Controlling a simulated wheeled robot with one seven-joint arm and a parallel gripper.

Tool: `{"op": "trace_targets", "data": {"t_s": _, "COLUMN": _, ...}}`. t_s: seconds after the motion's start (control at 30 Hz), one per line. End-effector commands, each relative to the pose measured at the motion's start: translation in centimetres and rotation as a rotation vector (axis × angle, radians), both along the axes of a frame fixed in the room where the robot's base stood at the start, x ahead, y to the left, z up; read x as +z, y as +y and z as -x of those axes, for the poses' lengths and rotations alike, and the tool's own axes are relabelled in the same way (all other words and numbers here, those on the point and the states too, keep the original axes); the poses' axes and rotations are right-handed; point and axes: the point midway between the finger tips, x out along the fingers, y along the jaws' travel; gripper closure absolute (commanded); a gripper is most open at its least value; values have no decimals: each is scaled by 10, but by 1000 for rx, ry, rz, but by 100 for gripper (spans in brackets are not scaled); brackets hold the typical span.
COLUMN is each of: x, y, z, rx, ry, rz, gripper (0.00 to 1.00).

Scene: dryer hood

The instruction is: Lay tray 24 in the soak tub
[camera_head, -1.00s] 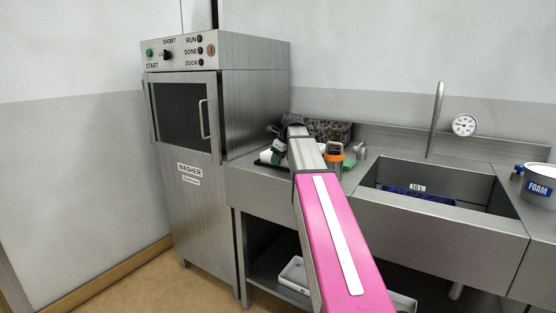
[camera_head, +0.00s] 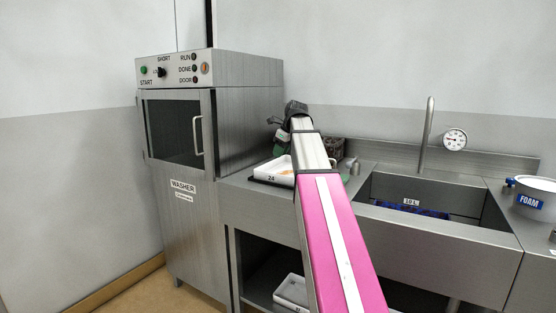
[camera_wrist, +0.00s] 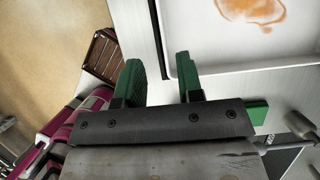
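Tray 24 (camera_head: 272,177) is a white tray with its number on the front wall, lying on the counter left of the sink. In the wrist view its white floor with an orange-brown stain (camera_wrist: 255,12) fills the upper right. My gripper (camera_wrist: 158,68) is open, its two green fingers apart at the tray's near-left corner. The tray's side wall lines up with the gap between them; I cannot tell the height. In the head view my arm hides part of the tray. The soak tub (camera_head: 430,187) is the steel basin at right, with a 10 L label and blue inside.
A steel washer (camera_head: 180,235) with a closed door stands left of the counter. A tap (camera_head: 427,135) and dial gauge (camera_head: 454,139) stand behind the tub. A FOAM tub (camera_head: 535,200) is at right. Another white tray (camera_head: 291,292) lies on the shelf below.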

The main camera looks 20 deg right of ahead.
Motion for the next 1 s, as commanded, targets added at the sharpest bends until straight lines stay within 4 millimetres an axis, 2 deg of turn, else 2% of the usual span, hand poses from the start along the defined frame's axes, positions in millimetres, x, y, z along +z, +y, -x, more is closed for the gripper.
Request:
{"op": "trace_targets", "data": {"t_s": 0.17, "x": 0, "y": -1, "z": 2, "rx": 0, "ry": 1, "rz": 0, "gripper": 65}}
{"op": "trace_targets", "data": {"t_s": 0.47, "x": -20, "y": 3, "z": -1, "rx": 0, "ry": 5, "rz": -2, "gripper": 65}}
{"op": "trace_targets", "data": {"t_s": 0.8, "x": -60, "y": 15, "z": -13, "rx": 1, "ry": 6, "rz": -1, "gripper": 65}}
{"op": "trace_targets", "data": {"t_s": 1.0, "x": -69, "y": 18, "z": -17, "rx": 0, "ry": 5, "rz": -2, "gripper": 65}}
